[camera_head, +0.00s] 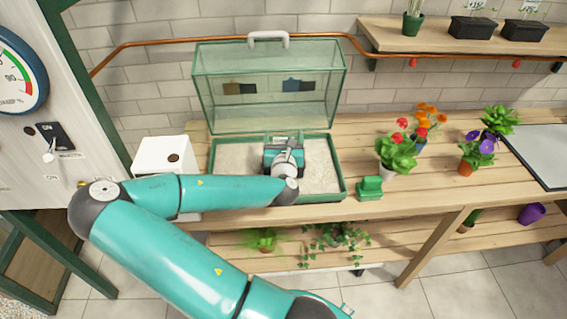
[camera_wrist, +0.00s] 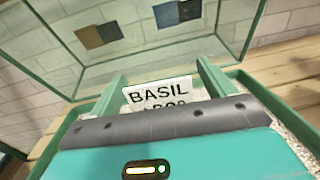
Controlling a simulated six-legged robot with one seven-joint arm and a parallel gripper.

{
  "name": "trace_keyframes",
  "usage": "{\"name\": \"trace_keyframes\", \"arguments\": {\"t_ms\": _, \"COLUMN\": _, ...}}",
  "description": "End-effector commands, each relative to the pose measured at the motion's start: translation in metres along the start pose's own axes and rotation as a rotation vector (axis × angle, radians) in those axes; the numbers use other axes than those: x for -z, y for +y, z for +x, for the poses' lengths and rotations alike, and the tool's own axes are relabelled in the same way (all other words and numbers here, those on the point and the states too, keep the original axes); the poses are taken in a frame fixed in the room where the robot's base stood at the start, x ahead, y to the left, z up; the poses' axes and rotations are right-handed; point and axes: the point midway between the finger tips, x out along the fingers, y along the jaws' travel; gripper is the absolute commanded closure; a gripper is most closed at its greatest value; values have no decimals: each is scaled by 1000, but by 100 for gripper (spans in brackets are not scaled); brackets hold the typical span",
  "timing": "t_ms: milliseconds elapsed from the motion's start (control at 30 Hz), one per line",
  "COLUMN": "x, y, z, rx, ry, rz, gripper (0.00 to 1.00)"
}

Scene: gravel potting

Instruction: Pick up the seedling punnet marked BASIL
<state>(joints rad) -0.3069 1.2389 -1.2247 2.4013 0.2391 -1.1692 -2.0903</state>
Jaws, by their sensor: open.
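A white label reading BASIL (camera_wrist: 157,94) shows in the wrist view, between the two fingers of my gripper (camera_wrist: 161,74). A second line of text below it is partly covered by my gripper body. The punnet's own body is hidden behind my gripper. In the head view my gripper (camera_head: 283,145) is over the pale gravel in a green-rimmed tray (camera_head: 344,188). My gripper is open, with its fingers on either side of the label. I cannot tell whether they touch the punnet.
A clear glass cover (camera_head: 268,85) with a green frame stands raised behind the tray. A white box (camera_head: 161,156) is left of the tray; a small green object (camera_head: 369,188) is right. Flowering pots (camera_head: 397,157) stand further right. A shelf (camera_head: 460,36) holds more plants above.

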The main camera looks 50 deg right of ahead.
Motion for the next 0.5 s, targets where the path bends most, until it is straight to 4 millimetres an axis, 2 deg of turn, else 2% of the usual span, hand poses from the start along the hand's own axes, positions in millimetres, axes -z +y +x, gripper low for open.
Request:
{"name": "trace_keyframes", "arguments": {"t_ms": 67, "x": 0, "y": 0, "z": -1, "rx": 0, "ry": 0, "rz": 0, "gripper": 20}}
{"name": "trace_keyframes", "arguments": {"t_ms": 400, "x": 0, "y": 0, "z": 0, "rx": 0, "ry": 0, "rz": 0, "gripper": 87}}
{"name": "trace_keyframes", "arguments": {"t_ms": 500, "x": 0, "y": 0, "z": 0, "rx": 0, "ry": -1, "rz": 0, "gripper": 88}}
